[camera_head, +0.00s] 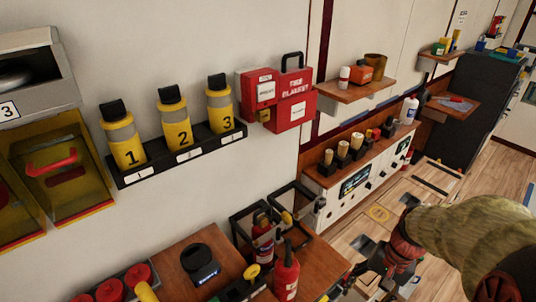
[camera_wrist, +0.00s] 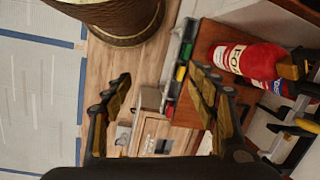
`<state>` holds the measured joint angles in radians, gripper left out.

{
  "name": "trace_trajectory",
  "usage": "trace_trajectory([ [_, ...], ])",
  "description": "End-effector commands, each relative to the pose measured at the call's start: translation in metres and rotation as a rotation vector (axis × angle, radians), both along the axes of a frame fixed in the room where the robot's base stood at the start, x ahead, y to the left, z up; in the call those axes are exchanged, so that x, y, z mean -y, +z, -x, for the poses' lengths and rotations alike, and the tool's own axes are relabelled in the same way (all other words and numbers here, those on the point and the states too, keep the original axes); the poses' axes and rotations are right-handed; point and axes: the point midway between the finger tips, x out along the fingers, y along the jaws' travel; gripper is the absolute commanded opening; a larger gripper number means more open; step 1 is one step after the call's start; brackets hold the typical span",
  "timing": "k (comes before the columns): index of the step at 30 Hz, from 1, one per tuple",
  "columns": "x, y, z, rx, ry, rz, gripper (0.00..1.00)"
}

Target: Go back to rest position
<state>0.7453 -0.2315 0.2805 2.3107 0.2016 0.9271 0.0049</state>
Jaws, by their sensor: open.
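My gripper (camera_wrist: 162,95) is open in the wrist view, its two fingers spread wide with nothing between them. In the head view my gripper (camera_head: 378,268) is small and partly hidden by my arm at the lower right. It is to the right of the brown table with the fire extinguishers and apart from it. In the wrist view a red extinguisher (camera_wrist: 250,58) lies beyond the right finger, and I see no contact.
A brown table (camera_head: 318,262) bears red extinguishers (camera_head: 286,272). Yellow numbered cylinders (camera_head: 178,128) stand in a black wall rack, left of a red fire blanket box (camera_head: 293,98). A white panel (camera_head: 345,203) with knobs runs along the wall. Wooden floor (camera_head: 500,170) is clear at the right.

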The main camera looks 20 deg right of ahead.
Motion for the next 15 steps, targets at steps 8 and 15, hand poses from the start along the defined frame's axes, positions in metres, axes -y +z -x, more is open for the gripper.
trace_trajectory([
  [8, -0.052, 0.09, -0.019, 0.188, 0.411, 0.287, 0.58],
  [15, -0.114, 0.157, -0.026, 0.406, 0.658, 0.408, 0.58],
])
